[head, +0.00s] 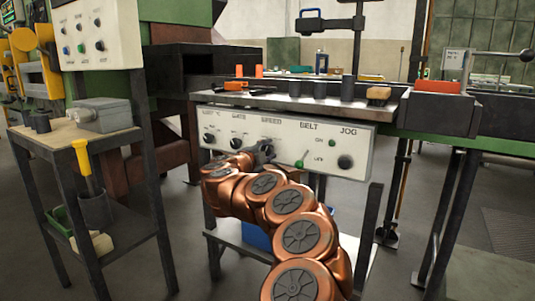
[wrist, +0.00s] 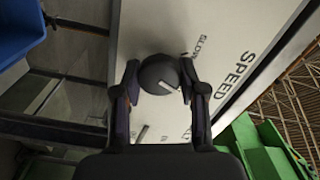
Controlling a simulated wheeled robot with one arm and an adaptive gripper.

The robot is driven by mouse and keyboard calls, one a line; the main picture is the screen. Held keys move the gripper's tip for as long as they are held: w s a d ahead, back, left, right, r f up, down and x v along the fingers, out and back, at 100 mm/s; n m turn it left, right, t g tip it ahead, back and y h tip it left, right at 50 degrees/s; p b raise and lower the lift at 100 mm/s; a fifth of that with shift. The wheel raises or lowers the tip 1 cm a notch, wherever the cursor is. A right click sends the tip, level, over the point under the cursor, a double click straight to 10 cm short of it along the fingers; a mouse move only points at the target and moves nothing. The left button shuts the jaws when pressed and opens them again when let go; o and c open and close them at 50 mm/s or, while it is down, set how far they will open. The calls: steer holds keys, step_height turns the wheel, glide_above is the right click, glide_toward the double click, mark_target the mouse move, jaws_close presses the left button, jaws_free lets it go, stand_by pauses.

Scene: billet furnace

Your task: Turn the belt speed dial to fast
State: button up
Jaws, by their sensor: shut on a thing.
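The belt speed dial is a round dark knob (wrist: 160,74) on a pale control panel (head: 222,127). In the wrist view the words SPEED and SLOW show on the panel beside it. A short white mark on the knob points toward the lower right of that picture. My gripper (wrist: 159,80) is shut on the knob, one finger on each side. In the head view my gripper (head: 263,152) is at the panel under the SPEED label and mostly hides the dial. The FAST end of the scale cannot be made out.
Right of my gripper are a green-tipped lever (head: 301,161) under BELT and a black JOG knob (head: 345,162). More dark knobs (head: 236,143) sit to the left. A bench (head: 290,101) with dark cylinders is above the panel. A side table (head: 75,134) stands left.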

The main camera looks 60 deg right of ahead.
steer(key=shift+m+b, duration=0.4)
steer(key=shift+m, duration=0.8)
steer(key=o, duration=1.1)
steer(key=shift+o, duration=0.2)
steer(key=a, duration=1.2)
steer(key=shift+s, duration=0.25)
